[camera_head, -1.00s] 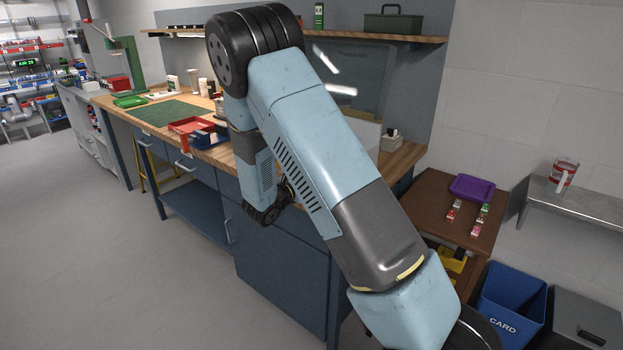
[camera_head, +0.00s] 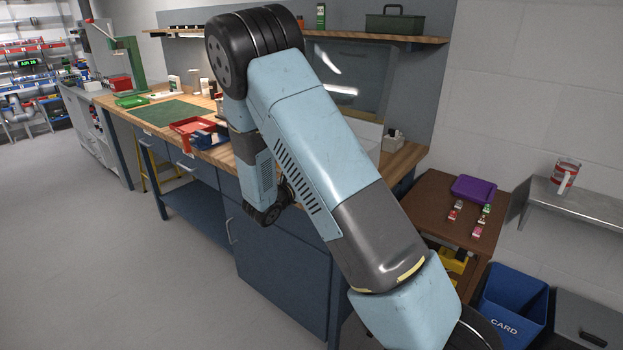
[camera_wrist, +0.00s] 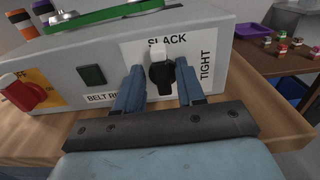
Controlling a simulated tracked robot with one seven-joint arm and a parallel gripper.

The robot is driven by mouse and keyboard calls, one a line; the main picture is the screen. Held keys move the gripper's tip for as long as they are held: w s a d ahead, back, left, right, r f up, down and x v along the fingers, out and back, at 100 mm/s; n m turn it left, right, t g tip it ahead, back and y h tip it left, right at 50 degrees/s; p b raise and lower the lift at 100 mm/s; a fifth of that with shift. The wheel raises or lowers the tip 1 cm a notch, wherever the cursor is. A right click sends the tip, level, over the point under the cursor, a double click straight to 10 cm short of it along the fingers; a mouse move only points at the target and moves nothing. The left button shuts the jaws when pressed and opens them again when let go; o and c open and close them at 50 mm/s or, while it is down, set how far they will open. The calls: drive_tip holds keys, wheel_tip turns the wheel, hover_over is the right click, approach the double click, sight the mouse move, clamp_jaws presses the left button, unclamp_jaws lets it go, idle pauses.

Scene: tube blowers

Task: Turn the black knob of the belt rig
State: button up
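In the wrist view the belt rig (camera_wrist: 222,40) is a grey box on a wooden top. Its black knob (camera_wrist: 161,74) sits on a white plate marked SLACK above and TIGHT at the right. The knob's white-tipped end (camera_wrist: 159,52) points up toward SLACK. My gripper (camera_wrist: 160,76) is open, with one blue finger on each side of the knob. A gap shows at the left finger; the right finger is very close, and I cannot tell whether it touches. In the head view my arm hides the gripper, and I cannot make out the knob.
On the rig, a red switch (camera_wrist: 24,92) on a yellow plate and a dark green button (camera_wrist: 93,75) lie left of the knob. A green belt (camera_wrist: 110,14) runs along its top.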

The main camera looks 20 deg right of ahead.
drive_tip(key=v, duration=1.3)
drive_tip(key=shift+s+a, duration=0.2)
drive_tip(key=shift+a, duration=0.1)
drive_tip(key=shift+d, duration=0.1)
drive_tip(key=s+d+r+m+g+y, duration=0.5)
drive_tip(key=s+d+r+m+g, duration=0.6)
drive_tip(key=s+d+m, duration=0.35)
drive_tip(key=s+r+m+t+y, duration=0.2)
drive_tip(key=s+r+m+y, duration=0.1)
drive_tip(key=s+r, duration=0.1)
drive_tip(key=s+a+r+m+t+y, duration=0.1)
drive_tip(key=s+r+m+t+y, duration=0.1)
drive_tip(key=s, duration=0.4)
drive_tip(key=s+a+r+m+t+y, duration=0.1)
drive_tip(key=s+r+m+t+y, duration=0.1)
drive_tip(key=s+r+m+y, duration=0.2)
drive_tip(key=shift+s+r+m+y, duration=0.3)
drive_tip(key=shift+s+r+m, duration=0.6)
drive_tip(key=shift+m, duration=0.05)
